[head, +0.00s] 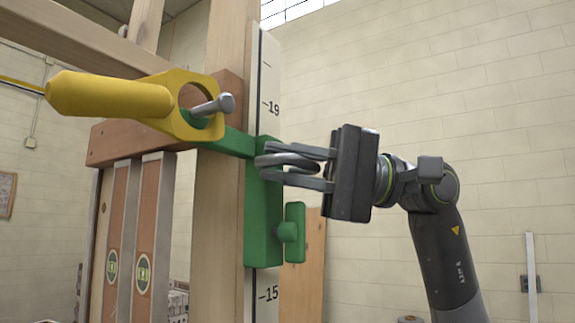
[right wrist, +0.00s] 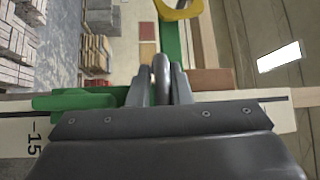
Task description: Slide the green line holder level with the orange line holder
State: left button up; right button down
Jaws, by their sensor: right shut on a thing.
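The green line holder (head: 263,215) sits on a white graduated strip on a wooden post, between the marks 19 and 15. It has a green arm going left and a green knob plate at its lower right. My right gripper (head: 282,166) is shut on a grey loop at the holder's upper part; the loop shows between the fingers in the right wrist view (right wrist: 162,78). The green holder also shows there (right wrist: 80,99). I do not see the orange line holder. My left gripper is not in view.
A yellow tool (head: 115,97) with a ring end hangs on a grey peg (head: 213,106) just above the green arm. Two levels (head: 146,235) stand upright left of the post (head: 220,220). Open room lies to the right, before the block wall.

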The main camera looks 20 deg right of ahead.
jog(key=c, duration=1.6)
grip_release()
jog(key=shift+r, duration=0.1)
jog(key=shift+c, duration=0.2)
jog(key=shift+o, duration=0.9)
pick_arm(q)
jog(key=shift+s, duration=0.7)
pick_arm(e)
jog(key=shift+s, duration=0.1)
jog(key=shift+d+f, duration=0.2)
pick_arm(q)
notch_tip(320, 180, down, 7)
jog(key=b, duration=0.7)
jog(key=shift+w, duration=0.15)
pick_arm(e)
jog(key=s+d+f, duration=0.2)
jog(key=d, duration=1.4)
jog(key=shift+d, duration=0.4)
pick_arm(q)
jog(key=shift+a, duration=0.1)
